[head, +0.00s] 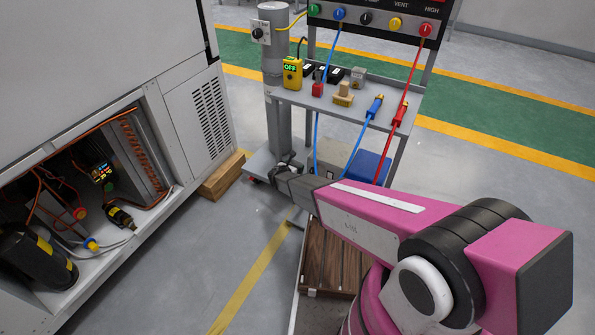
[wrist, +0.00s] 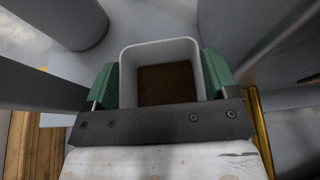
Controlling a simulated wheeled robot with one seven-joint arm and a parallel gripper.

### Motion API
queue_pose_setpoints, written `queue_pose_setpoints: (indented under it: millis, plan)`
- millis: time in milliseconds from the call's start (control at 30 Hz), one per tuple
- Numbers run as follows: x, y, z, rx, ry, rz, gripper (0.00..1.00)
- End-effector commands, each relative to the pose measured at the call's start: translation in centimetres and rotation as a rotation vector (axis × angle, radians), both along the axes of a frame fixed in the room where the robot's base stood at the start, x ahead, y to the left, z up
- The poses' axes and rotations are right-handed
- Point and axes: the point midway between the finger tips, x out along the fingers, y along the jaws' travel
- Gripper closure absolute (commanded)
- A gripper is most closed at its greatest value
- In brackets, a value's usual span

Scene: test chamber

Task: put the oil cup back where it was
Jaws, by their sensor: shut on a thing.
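The oil cup (wrist: 168,84) is a square, pale-rimmed cup with dark brown oil or a dark bottom inside. In the wrist view it sits between the two green fingers of my gripper (wrist: 165,75), which is shut on it from both sides. In the head view my gripper (head: 280,171) is low beside the grey column, at the level of the cart's lower shelf (head: 262,160). The cup cannot be made out there. I cannot tell whether the cup touches the shelf.
The grey column (head: 277,120) and cart legs stand close around my gripper. A blue box (head: 368,167) is on the right of the lower shelf. A wooden block (head: 222,178) lies by the open white cabinet (head: 205,110).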

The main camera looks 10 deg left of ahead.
Motion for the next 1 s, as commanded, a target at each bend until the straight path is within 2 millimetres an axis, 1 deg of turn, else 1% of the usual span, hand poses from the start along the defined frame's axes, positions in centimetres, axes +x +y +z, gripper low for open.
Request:
queue_pose_setpoints:
  millis: [33,100,200,300,467,633,733,1000]
  plan:
    - [1.4,-0.1,-0.9,0.000,0.001,-0.002,0.48]
    - [2.5,-0.4,-1.6,0.000,0.000,-0.002,0.48]
    - [3.8,-0.7,-2.4,0.000,0.000,-0.001,0.48]
    - [4.5,-0.9,-2.8,0.000,0.000,0.000,0.48]
    - [4.7,-1.0,-3.4,-0.001,0.001,0.000,0.48]
    - [4.7,-1.0,-5.7,-0.001,0.001,0.000,0.48]
    - [4.7,-1.0,-6.7,-0.002,0.001,0.001,0.48]
    - [4.6,-1.0,-6.8,0.000,0.000,0.000,0.48]
